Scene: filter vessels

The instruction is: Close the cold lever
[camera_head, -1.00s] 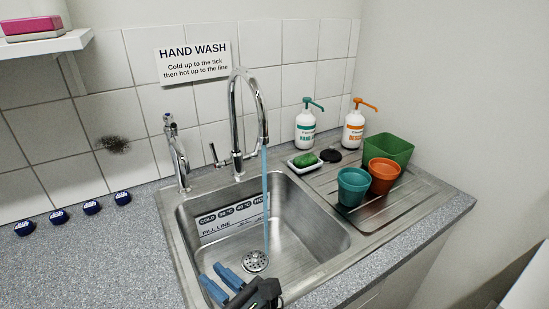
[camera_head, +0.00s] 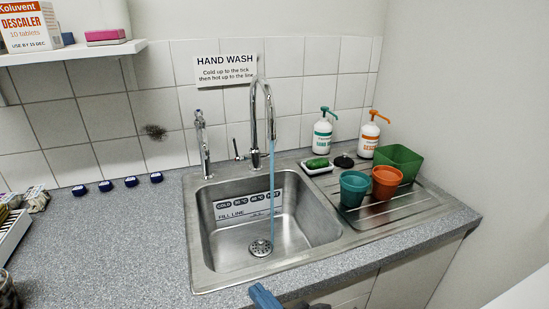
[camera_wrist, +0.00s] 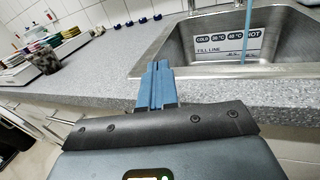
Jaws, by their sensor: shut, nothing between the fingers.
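A tall chrome gooseneck tap (camera_head: 254,115) stands behind the sink, and a blue stream of water (camera_head: 272,185) runs from it into the sink basin (camera_head: 310,225). A small lever (camera_head: 238,150) sticks out on the left side of the tap's base. Which lever is the cold one cannot be told from a marking. A separate shorter chrome fitting (camera_head: 203,145) stands to the left. My gripper (camera_head: 263,296) shows at the bottom edge, in front of the sink and well away from the levers. In the wrist view my gripper (camera_wrist: 158,72) has its blue fingers together and empty, before the counter edge.
Teal and orange cups (camera_head: 354,188), a green tub (camera_head: 399,161) and two pump bottles (camera_head: 322,136) stand on or behind the drainer at right. Blue caps (camera_head: 131,181) line the back of the counter. The counter left of the sink is mostly clear.

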